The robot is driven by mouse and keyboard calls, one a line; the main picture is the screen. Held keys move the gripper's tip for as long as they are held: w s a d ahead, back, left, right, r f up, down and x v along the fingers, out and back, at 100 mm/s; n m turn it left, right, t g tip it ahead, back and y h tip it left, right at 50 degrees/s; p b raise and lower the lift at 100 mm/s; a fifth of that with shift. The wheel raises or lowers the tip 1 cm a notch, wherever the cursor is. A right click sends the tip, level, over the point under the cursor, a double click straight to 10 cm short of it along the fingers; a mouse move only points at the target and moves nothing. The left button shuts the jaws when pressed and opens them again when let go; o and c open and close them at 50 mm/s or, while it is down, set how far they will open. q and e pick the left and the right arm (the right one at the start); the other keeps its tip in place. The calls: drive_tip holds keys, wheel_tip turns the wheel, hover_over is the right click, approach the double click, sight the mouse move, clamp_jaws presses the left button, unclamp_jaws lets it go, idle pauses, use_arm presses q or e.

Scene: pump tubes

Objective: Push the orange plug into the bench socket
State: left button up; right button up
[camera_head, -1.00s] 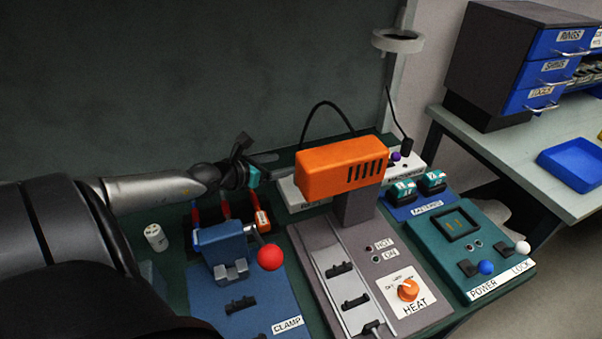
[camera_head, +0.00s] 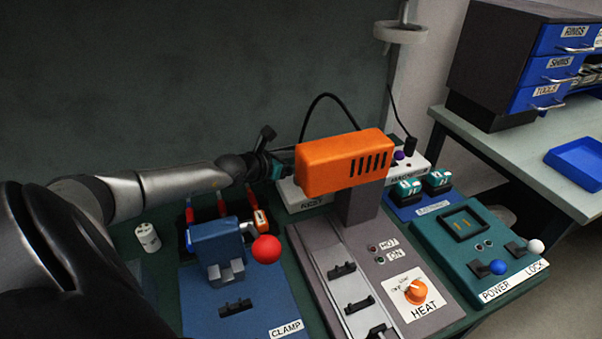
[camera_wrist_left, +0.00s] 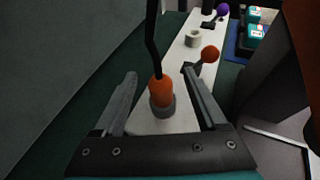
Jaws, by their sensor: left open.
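The orange plug (camera_wrist_left: 160,91) stands upright in the left wrist view, with a black cable rising from its top. Its lower end is at a grey ring (camera_wrist_left: 162,108) on a white strip; I cannot tell how deep it sits. A pale empty-looking ring socket (camera_wrist_left: 193,38) is farther along the strip. My left gripper (camera_wrist_left: 159,76) is open, with one finger on each side of the plug and gaps visible. In the head view the left gripper (camera_head: 286,159) is behind the orange heater housing (camera_head: 342,162), which hides the plug. My right gripper is not in view.
A white cylinder (camera_head: 147,237) is left.

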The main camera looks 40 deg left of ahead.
use_arm(q)
drive_tip(key=shift+w+f+b, duration=0.25)
drive_tip(key=shift+w+b, duration=0.2)
drive_tip(key=shift+w, duration=0.25)
clamp_jaws()
idle(0.3)
